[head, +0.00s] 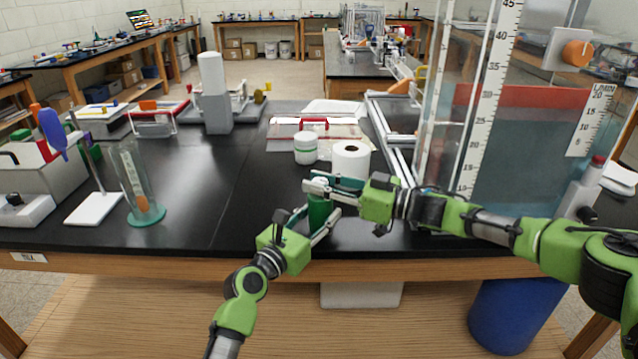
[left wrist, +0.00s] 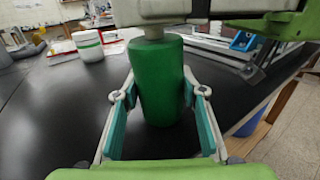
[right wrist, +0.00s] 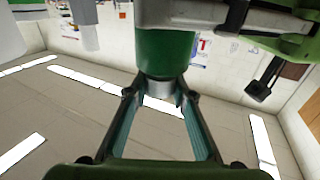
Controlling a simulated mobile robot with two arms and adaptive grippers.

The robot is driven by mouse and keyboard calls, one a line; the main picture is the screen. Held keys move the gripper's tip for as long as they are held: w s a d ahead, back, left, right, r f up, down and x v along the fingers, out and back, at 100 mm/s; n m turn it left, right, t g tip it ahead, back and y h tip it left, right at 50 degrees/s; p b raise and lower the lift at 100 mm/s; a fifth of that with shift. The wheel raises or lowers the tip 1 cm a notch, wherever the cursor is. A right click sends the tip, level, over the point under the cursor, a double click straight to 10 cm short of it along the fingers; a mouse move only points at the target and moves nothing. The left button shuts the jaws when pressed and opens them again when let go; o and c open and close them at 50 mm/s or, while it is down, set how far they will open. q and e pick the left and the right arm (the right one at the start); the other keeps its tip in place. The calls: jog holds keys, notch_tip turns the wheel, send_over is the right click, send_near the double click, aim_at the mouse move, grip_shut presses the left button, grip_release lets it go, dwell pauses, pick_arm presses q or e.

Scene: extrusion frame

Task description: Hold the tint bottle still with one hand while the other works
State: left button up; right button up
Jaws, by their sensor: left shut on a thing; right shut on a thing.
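The tint bottle is a green cylinder (head: 319,212) standing upright near the front edge of the black bench, with a pale cap on top. My left gripper (head: 317,222) is shut on the bottle's body from the front. In the left wrist view the green body (left wrist: 160,85) stands between the left fingers. My right gripper (head: 322,186) reaches in from the right above the left one and is shut on the cap. In the right wrist view the pale cap (right wrist: 158,87) shows between the right fingers, below the green body (right wrist: 165,50). The fingers partly hide the cap in the head view.
A white jar with a green band (head: 305,148) and a white roll (head: 351,160) stand just behind the bottle. A clear cylinder on a green base (head: 130,178) stands at left. A large clear tank (head: 520,130) is at right. The bench (head: 235,185) left of the bottle is clear.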

jog(key=shift+w+d+n+g, duration=0.15)
jog(key=shift+d+n+g, duration=0.2)
jog(key=shift+g, duration=0.35)
jog(key=o, duration=1.1)
jog(key=shift+o, duration=0.3)
jog(key=shift+a, duration=0.1)
jog(key=v, duration=0.7)
jog(key=shift+s, duration=0.25)
jog(key=shift+f, duration=0.1)
